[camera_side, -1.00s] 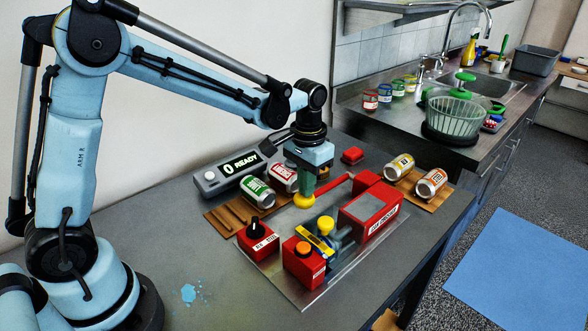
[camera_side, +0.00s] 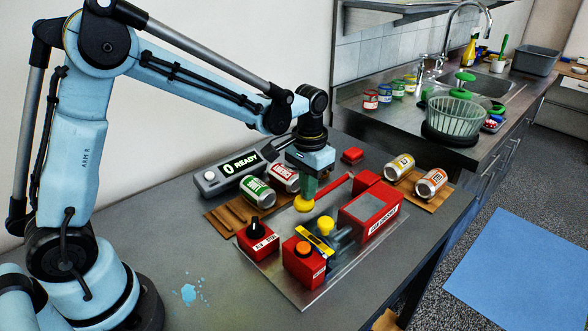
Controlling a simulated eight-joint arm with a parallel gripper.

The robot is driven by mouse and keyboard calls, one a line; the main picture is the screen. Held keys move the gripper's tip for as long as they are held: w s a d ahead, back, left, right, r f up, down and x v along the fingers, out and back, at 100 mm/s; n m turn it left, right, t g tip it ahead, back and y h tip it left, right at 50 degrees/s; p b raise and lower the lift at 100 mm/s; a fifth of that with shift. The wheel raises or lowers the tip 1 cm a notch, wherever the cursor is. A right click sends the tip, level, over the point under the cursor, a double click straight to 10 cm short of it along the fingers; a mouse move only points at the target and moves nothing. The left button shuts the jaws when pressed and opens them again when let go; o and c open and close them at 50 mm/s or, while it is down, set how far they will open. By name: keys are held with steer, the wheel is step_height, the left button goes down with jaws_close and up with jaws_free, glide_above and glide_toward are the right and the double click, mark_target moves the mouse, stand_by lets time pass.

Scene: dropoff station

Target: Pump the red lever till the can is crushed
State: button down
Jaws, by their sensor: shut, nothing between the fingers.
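The red lever (camera_side: 335,186) slants from the red can crusher (camera_side: 372,212) down to the left, ending at a round yellow knob (camera_side: 304,204). My gripper (camera_side: 306,194) is shut and empty, pointing down with its tips at the top of the knob; whether they touch cannot be told. Cans lie on wooden racks: a green one (camera_side: 257,193) and a red one (camera_side: 286,177) at the left, a yellow one (camera_side: 399,167) and an orange one (camera_side: 431,182) at the right. I cannot tell whether a can is in the crusher.
A display (camera_side: 240,165) reads "0 READY". The sink counter is behind. The bench's front left is clear apart from blue spots.

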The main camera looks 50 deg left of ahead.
steer(key=shift+w+r, duration=0.2)
steer(key=shift+r, duration=1.35)
steer(key=shift+w+r, duration=0.15)
steer(key=shift+r, duration=1.4)
steer(key=shift+s+f, duration=0.2)
steer(key=shift+f, duration=0.5)
steer(key=shift+s+f, duration=0.15)
steer(key=shift+f, duration=0.6)
